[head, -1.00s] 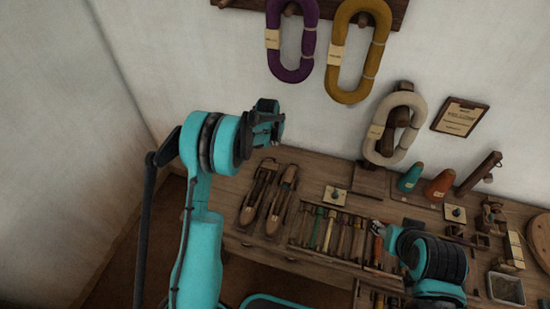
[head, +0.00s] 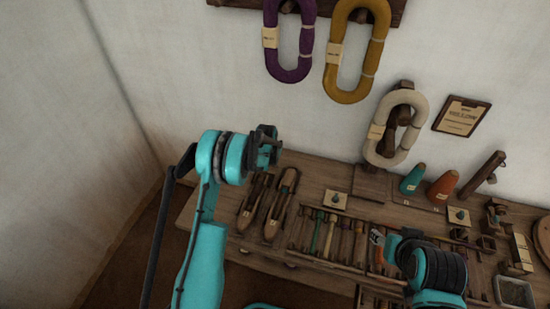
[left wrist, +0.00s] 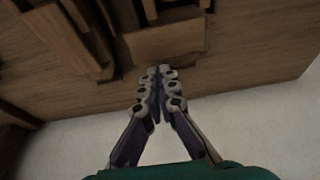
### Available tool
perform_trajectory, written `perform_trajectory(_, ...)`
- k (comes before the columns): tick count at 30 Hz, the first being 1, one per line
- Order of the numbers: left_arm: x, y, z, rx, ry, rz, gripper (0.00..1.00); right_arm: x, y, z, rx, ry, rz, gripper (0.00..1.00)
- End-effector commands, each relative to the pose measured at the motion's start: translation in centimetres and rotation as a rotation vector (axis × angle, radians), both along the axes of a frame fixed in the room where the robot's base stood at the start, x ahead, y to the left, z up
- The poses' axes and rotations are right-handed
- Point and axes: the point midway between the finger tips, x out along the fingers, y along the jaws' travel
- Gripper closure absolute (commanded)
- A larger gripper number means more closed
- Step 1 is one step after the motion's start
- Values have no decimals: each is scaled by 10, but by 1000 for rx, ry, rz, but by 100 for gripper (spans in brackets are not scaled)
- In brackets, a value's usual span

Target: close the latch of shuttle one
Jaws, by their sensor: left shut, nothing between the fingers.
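My left gripper (head: 270,146) is above the far ends of the shuttles. In the left wrist view its fingers (left wrist: 158,72) are shut and empty, pointing at the wooden bench. My right gripper (head: 378,238) is over the tool rack; its fingers are unclear.
A rack of several slim tools (head: 325,234) lies right of the shuttles. Teal (head: 412,179) and orange (head: 443,186) cones stand farther right. Yarn hanks (head: 398,128) hang on the wall behind. A wooden block (left wrist: 165,42) is close before the left fingers.

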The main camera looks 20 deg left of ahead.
Motion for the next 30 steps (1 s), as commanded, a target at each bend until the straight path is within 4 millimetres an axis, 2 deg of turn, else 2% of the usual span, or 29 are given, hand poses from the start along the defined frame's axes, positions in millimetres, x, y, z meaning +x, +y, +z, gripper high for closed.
perform_trajectory(6, -8, 0, 0, 0, 0, 0, 100, 0, 0, -3, 0, 0, 0, 53)
perform_trajectory(30, -11, -1, 0, 0, 0, -81, 100, 0, 0, -5, 0, 0, 0, 53)
